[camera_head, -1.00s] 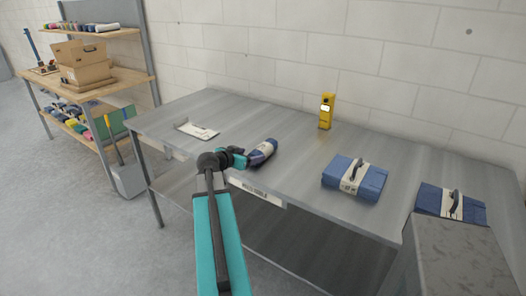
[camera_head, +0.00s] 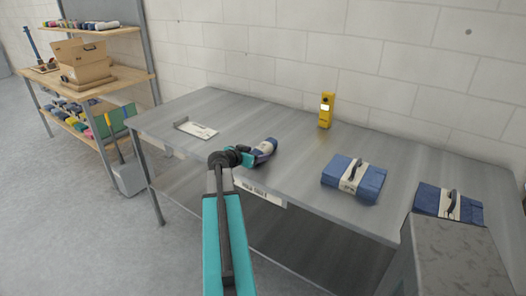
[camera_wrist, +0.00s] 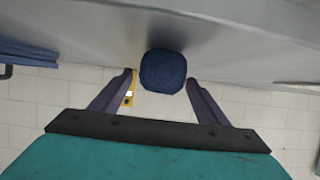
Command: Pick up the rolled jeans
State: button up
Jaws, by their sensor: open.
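The rolled jeans (camera_head: 267,146) are a small dark blue roll with a pale band, lying near the front edge of the grey metal table. In the wrist view their round blue end (camera_wrist: 163,72) shows between the two fingers. My gripper (camera_head: 256,154) is at the near left end of the roll, low over the table. In the wrist view my gripper (camera_wrist: 160,79) is open, with one finger on each side of the roll. The far end of the roll is hidden there.
A yellow device (camera_head: 326,110) stands at the back of the metal table (camera_head: 225,108). A white-and-grey tray (camera_head: 195,130) lies at the left. Folded blue jeans with a band (camera_head: 368,187) lie to the right, and another folded pair (camera_head: 430,200) lies farther right.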

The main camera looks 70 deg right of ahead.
aim_at(264, 145)
jog(key=p+x, duration=0.1)
jog(key=x, duration=0.1)
jog(key=shift+d, duration=0.45)
jog(key=shift+s+d+f+p, duration=0.2)
jog(key=shift+d+f+p, duration=0.2)
jog(key=shift+d, duration=0.2)
jog(key=shift+c, duration=0.5)
jog(key=c, duration=1.3)
jog(key=shift+r, duration=0.25)
jog(key=shift+r+b, duration=0.8)
jog(key=shift+r, duration=0.65)
jog(key=s+a+b, duration=0.1)
jog(key=s+a, duration=0.1)
jog(key=s, duration=0.1)
jog(key=s+a+r+b, duration=0.1)
jog(key=s+a, duration=0.2)
jog(key=s, duration=0.1)
jog(key=s+a+b, duration=0.1)
jog(key=s+a, duration=0.2)
jog(key=shift+s+a+r+b, duration=0.15)
jog(key=shift+s+a+b, duration=0.1)
jog(key=shift+b, duration=0.1)
jog(key=shift+s+b, duration=0.1)
jog(key=shift+b, duration=0.65)
